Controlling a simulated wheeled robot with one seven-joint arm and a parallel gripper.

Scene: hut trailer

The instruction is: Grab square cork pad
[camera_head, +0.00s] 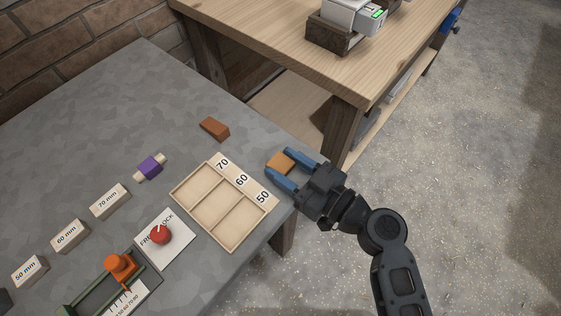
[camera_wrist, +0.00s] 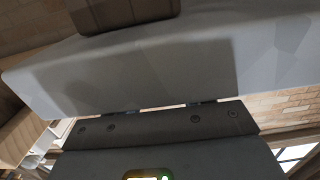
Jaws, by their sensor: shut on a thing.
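The square cork pad (camera_head: 280,163) is a small orange-brown piece at the right edge of the grey table. My gripper (camera_head: 279,162) reaches in from the right with its two blue fingers on either side of the pad, shut on it. I cannot tell from the head view whether the pad rests on the table or is slightly raised. In the wrist view, the dark gripper body fills the bottom and the fingers are mostly out of sight. A dark brown piece shows at the top of that view; I cannot tell which object it is.
A sorting tray (camera_head: 235,243) marked 70, 60, 50 lies close left of my gripper. A brown block (camera_head: 214,128) and a purple-banded piece (camera_head: 150,167) lie behind. Labelled blocks (camera_head: 68,236) and a red knob (camera_head: 160,234) are left. A wooden bench (camera_head: 270,45) stands behind.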

